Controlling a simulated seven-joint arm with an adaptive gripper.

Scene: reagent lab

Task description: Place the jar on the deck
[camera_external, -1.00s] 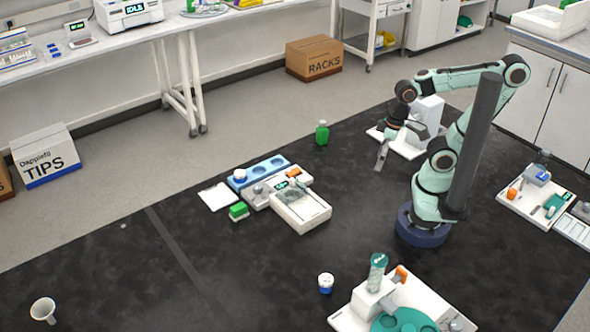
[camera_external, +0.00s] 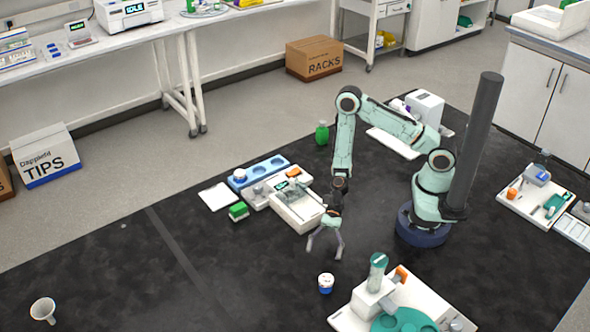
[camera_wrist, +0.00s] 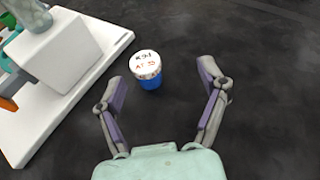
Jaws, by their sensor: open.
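A small jar (camera_external: 326,284) with a white lid and blue body stands upright on the black floor mat. It also shows in the wrist view (camera_wrist: 150,76), with handwriting in black and red on its lid. My gripper (camera_external: 324,252) is open and empty, pointing down above the mat, behind the jar in the external view. In the wrist view the jar lies ahead of the spread fingers, nearer the left one, and apart from both. A blue tray (camera_external: 262,169) with round recesses holds one white-lidded jar (camera_external: 240,175). I cannot tell which surface is the deck.
A white station (camera_external: 440,304) with a green disc and tilted tube stands right of the jar. A grey-white instrument (camera_external: 300,212) and a green block (camera_external: 238,211) sit behind left. A green bottle (camera_external: 322,133) stands farther back. The mat's left and front are mostly open.

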